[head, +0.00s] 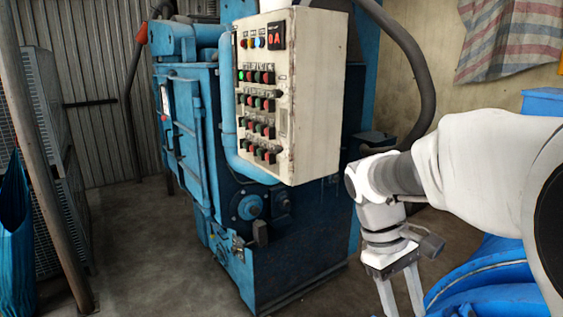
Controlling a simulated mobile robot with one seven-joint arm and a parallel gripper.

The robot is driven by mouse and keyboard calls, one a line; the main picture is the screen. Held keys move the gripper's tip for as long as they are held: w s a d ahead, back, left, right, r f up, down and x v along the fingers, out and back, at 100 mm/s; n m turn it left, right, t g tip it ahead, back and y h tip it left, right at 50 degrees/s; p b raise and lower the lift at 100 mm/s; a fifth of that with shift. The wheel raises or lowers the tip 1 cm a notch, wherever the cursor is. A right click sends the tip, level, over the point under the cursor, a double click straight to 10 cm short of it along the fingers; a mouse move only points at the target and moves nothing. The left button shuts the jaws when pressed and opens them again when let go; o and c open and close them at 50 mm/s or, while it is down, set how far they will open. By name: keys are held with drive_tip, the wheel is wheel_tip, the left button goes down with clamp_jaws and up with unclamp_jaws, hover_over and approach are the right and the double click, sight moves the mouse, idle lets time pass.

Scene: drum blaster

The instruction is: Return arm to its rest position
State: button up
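My white arm reaches in from the right edge of the head view, and its wrist bends down beside the blue machine. My gripper (404,300) hangs from it with its fingers pointing down. The two fingers stand apart with nothing seen between them, and the tips run to the bottom edge of the picture. The gripper is to the right of the machine's lower body and apart from the control panel.
A blue drum blaster (190,120) with a cream button panel (318,100) stands at centre. A blue barrel (490,285) lies close right of my gripper. A rusty post (45,160) and mesh cage (57,150) stand left. Floor (140,240) between cage and machine is clear.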

drive_tip(key=s+a+f+m+t+y+b, duration=0.1)
drive_tip(key=s+a+m+t+y+b, duration=0.2)
drive_tip(key=s+a+t, duration=0.3)
drive_tip(key=shift+s+m+t+y+b, duration=0.35)
drive_tip(key=shift+s+m+t, duration=0.55)
drive_tip(key=shift+t, duration=0.4)
